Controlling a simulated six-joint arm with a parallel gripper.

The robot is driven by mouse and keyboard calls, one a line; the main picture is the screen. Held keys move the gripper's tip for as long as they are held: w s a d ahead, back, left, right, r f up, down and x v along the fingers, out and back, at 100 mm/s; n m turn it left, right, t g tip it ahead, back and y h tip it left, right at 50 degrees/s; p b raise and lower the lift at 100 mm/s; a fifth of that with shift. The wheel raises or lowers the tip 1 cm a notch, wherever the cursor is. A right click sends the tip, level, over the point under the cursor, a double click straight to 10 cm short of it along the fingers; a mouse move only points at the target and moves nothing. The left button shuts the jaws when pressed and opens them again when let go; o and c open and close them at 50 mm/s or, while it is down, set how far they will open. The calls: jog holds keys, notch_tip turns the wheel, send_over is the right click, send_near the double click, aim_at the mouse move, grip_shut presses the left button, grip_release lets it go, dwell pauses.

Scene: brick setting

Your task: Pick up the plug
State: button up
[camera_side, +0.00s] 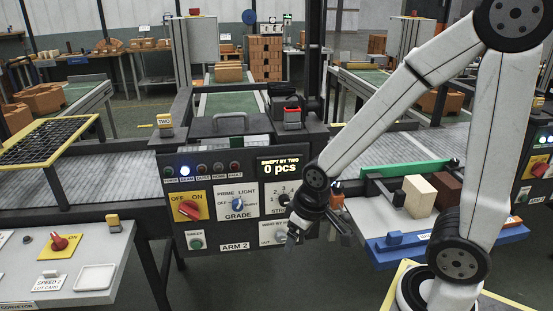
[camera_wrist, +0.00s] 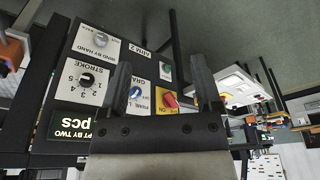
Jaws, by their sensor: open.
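I cannot tell for certain which thing is the plug. A small orange piece (camera_side: 337,196) with a dark top is just right of my gripper in the side view. An orange piece also shows at the left edge of the wrist view (camera_wrist: 11,48); whether it is the same one is unclear. My gripper (camera_side: 318,238) hangs in front of the lower right of the ARM 2 control panel (camera_side: 219,225). In the wrist view my gripper (camera_wrist: 160,78) has its fingers wide apart with nothing between them. The panel appears upside down behind them.
The panel carries a red switch (camera_side: 189,209), a blue grade knob (camera_side: 238,204) and a stroke dial. A blue-edged tray (camera_side: 385,252) at right holds a cream block (camera_side: 419,196) and a brown block (camera_side: 445,188). A black box with a red part (camera_side: 292,115) stands above the panel.

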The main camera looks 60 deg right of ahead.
jog(key=w+d+r+n, duration=0.1)
jog(key=w+d+r, duration=0.2)
jog(key=w, duration=0.3)
jog(key=w+d+r+n, duration=0.1)
jog(key=w+d+r, duration=0.25)
jog(key=w, duration=0.25)
jog(key=n+y, duration=0.3)
jog(key=n, duration=0.2)
send_near(294, 108)
jog(key=shift+t, duration=0.3)
jog(key=w+a+f, duration=0.1)
jog(key=a+f, duration=0.1)
jog(key=a, duration=0.1)
jog(key=w+a+f, duration=0.1)
jog(key=a+f, duration=0.1)
jog(key=f, duration=0.1)
jog(key=a+f, duration=0.2)
jog(key=a, duration=0.1)
jog(key=shift+w+a+f, duration=0.3)
jog(key=shift+w+a, duration=0.05)
jog(key=shift+w, duration=0.05)
jog(key=s+d+r+n, duration=0.2)
jog(key=d+r, duration=0.2)
jog(key=d, duration=0.3)
jog(key=shift+s+d+r, duration=0.25)
jog(key=shift+d+r, duration=0.1)
jog(key=shift+f, duration=0.1)
jog(key=shift+x, duration=3.85)
